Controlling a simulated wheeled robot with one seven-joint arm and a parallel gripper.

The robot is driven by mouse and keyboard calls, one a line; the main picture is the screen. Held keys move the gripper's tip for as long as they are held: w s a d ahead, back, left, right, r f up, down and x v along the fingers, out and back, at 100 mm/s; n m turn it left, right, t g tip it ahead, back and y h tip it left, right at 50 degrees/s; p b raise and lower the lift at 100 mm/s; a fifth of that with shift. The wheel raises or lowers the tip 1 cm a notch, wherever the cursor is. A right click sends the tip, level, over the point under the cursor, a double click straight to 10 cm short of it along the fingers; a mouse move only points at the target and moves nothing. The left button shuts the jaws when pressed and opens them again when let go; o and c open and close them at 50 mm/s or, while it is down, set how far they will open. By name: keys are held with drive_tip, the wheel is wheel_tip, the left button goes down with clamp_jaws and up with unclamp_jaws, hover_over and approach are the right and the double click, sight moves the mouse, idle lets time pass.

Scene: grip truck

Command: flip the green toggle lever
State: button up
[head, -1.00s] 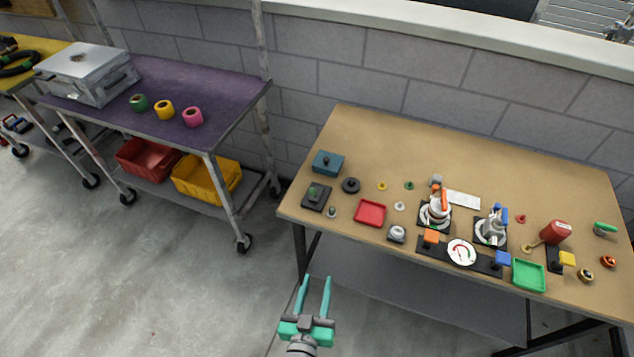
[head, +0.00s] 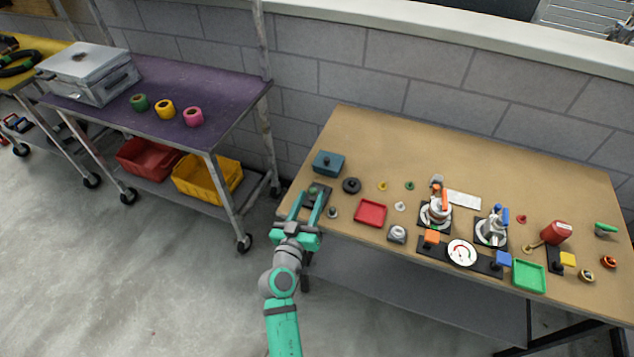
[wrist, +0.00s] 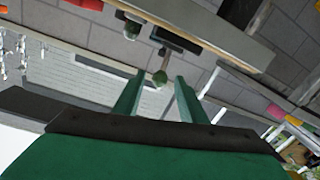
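The green toggle lever (head: 313,191), a short stalk with a rounded green tip, stands on a dark base plate at the table's left front corner. My gripper (head: 308,203) is open at that corner, partly hiding the base plate in the head view.
A teal box (head: 328,163), a black round knob (head: 351,185), a small grey knob (head: 332,212) and a red tray (head: 370,213) are near the lever. Gauges and other controls fill the table's right half. The back of the brown table (head: 440,140) is clear.

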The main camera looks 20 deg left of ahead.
drive_tip(key=w, duration=0.7)
drive_tip(key=shift+a, duration=0.1)
clamp_jaws()
